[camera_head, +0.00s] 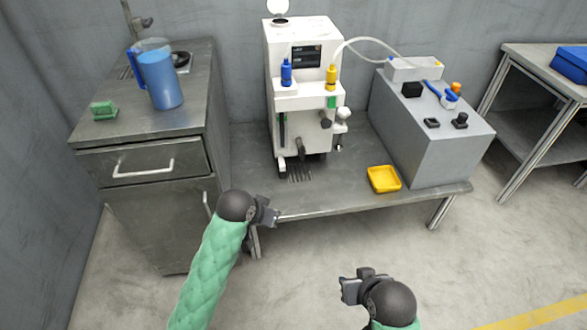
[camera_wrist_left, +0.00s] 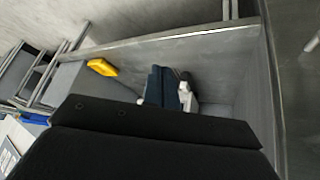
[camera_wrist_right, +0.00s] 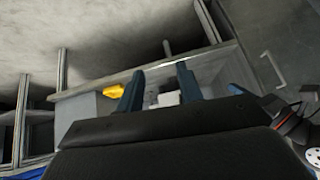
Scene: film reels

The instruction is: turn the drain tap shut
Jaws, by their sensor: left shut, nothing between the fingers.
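The white machine (camera_head: 293,62) stands on a low metal table against the back wall. A dark tap-like part (camera_head: 301,149) sits low on its front; I cannot tell for sure whether it is the drain tap or how its handle is turned. Another dark knob (camera_head: 326,122) is higher on the right side. My left gripper (camera_head: 270,213) is shut and empty in front of the table's edge, below the machine; its fingers also show together in the left wrist view (camera_wrist_left: 163,72). My right gripper (camera_head: 348,286) is open and empty, lower and further from the table; its fingers stand apart in the right wrist view (camera_wrist_right: 157,78).
A yellow tray (camera_head: 384,179) lies on the table (camera_head: 248,180), right of the machine. A grey block (camera_head: 440,150) with small parts stands further right. A metal cabinet (camera_head: 150,155) with a blue jug (camera_head: 160,80) and green sponge (camera_head: 104,110) is at the left. The floor in front is clear.

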